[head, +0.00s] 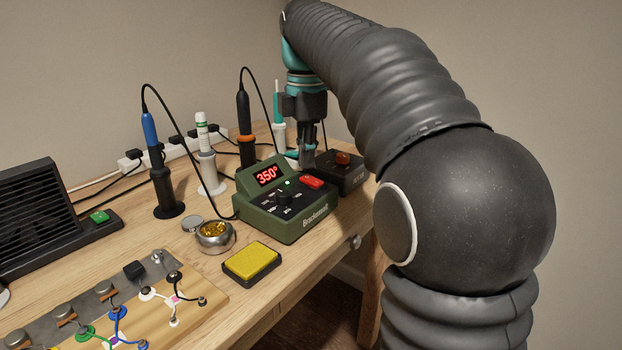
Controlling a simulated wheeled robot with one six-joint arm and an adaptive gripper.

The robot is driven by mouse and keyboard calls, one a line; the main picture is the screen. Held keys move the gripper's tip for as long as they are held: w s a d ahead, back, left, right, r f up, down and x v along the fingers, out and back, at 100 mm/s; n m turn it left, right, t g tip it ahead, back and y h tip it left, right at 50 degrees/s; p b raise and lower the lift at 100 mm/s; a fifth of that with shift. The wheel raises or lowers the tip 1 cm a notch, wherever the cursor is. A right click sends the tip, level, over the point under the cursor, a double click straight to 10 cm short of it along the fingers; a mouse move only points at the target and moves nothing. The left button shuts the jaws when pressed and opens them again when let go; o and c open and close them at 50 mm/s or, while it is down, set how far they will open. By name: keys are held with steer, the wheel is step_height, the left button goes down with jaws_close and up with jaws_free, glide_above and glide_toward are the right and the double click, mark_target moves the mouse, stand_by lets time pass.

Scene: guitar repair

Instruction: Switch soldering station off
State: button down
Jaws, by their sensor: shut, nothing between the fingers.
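The soldering station (284,203) is a green box on the bench in the head view. Its display (268,175) shows red digits reading 350, and a small green light is lit on its sloped top. My gripper (307,163) points down, shut and empty, just above and behind the red switch. From this view I cannot tell whether the fingertips touch the station.
A dark box (342,172) with an orange-red button stands close on the right. Behind are a black iron in a stand (245,143) and a blue-handled iron (151,130). A yellow sponge (251,262), a brass-wool pot (213,236) and a wired wooden board (170,285) lie in front.

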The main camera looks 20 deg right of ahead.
mark_target(308, 180)
steer(key=shift+f+b, duration=0.8)
steer(key=shift+f, duration=0.45)
stand_by(1.1)
steer(key=shift+r, duration=0.15)
step_height(308, 180, up, 4)
steer(key=p, duration=0.4)
steer(key=shift+r, duration=1.4)
steer(key=shift+s+f+m, duration=0.1)
steer(key=shift+s+m, duration=0.2)
steer(key=shift+s, duration=0.15)
steer(key=s+f+m+t, duration=0.1)
steer(key=s+f+m, duration=0.1)
steer(key=s+m, duration=0.1)
steer(key=s+f+m+t, duration=0.1)
steer(key=s+f+m, duration=0.1)
steer(key=s+m, duration=0.1)
steer(key=s+f+m+t, duration=0.1)
steer(key=s+f+m, duration=0.1)
steer(key=s, duration=0.3)
steer(key=shift+s+f+m, duration=0.3)
steer(key=shift+f+m, duration=0.05)
steer(key=shift+m, duration=0.35)
steer(key=s+f+m+t, duration=0.2)
steer(key=s+f+m, duration=0.7)
steer(key=f, duration=0.3)
steer(key=shift+s+f+t, duration=0.25)
steer(key=shift+s+t, duration=0.05)
steer(key=shift+s, duration=0.4)
